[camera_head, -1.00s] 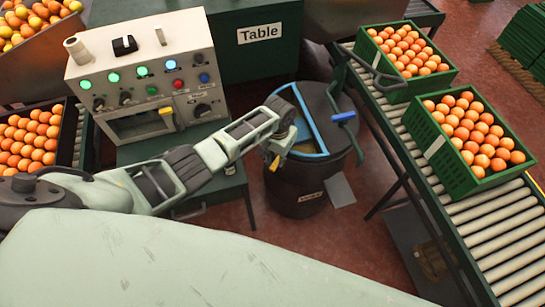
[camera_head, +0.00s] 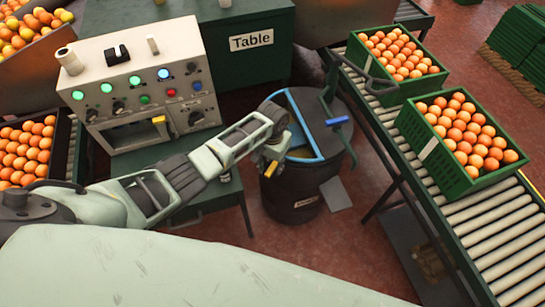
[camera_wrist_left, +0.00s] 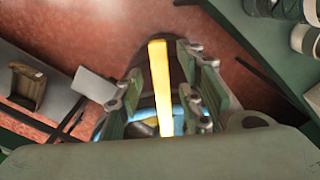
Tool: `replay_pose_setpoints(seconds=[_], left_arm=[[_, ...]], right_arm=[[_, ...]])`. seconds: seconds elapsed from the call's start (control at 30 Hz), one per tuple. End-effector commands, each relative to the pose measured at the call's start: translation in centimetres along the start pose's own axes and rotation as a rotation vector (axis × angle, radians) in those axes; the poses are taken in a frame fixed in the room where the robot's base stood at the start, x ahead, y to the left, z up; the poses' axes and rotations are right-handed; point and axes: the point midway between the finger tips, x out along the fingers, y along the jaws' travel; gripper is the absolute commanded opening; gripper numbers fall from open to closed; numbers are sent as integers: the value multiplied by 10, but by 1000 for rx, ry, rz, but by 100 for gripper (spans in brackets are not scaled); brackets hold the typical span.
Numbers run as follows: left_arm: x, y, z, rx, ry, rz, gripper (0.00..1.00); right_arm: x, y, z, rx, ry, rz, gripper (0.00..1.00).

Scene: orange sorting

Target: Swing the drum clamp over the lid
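The dark drum (camera_head: 296,196) stands beside the conveyor, its top edged in blue on the left. The dark lid (camera_head: 325,105) covers the right part of its top. My left gripper (camera_head: 270,160) hangs at the drum's left rim, apart from the clamp. In the left wrist view its fingers (camera_wrist_left: 160,68) are spread, with a yellow bar (camera_wrist_left: 159,85) between them and gaps on both sides. I cannot tell what the bar belongs to. My right gripper is out of view.
A roller conveyor (camera_head: 480,222) with green crates of oranges (camera_head: 440,165) runs close along the drum's right. A control panel (camera_head: 140,85) with lit buttons stands left of the drum. A grey plate (camera_head: 336,194) juts out at the drum's front.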

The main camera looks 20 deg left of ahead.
Motion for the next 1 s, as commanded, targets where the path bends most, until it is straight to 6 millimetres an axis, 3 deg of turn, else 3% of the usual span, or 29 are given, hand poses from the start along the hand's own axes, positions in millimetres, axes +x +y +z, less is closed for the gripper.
replay_pose_setpoints(seconds=[0.17, 0.4, 0.6, 1.0], left_arm=[[-22, 0, -1, 2, 5, 0, 34], [-74, 0, -1, 1, 6, 1, 34], [-106, 0, -1, -1, 4, 0, 34], [-117, 0, 0, -1, 1, 0, 34]], right_arm=[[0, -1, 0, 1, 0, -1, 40], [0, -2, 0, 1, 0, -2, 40], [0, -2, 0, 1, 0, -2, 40], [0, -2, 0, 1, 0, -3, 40]])
